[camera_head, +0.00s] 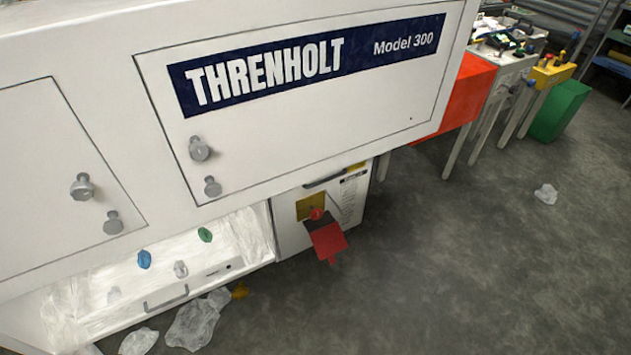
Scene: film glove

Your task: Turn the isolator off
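The isolator looks to be the red knob (317,213) on a yellow plate (303,206), on the front of a pale cabinet (288,232) below the large white machine. A red flat piece (327,242) sits just below the knob and partly overlaps the cabinet's lower edge. I cannot tell whether it hangs from the knob. The knob is small here, and its on or off position cannot be read. My gripper is not in view.
The white THRENHOLT machine (300,130) overhangs the cabinet, with knobs on its panels. Clear plastic film (197,322) lies on the floor at lower left. An orange-red box (468,92), benches and a green bin (560,110) stand behind. The grey floor (460,260) at right is mostly clear.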

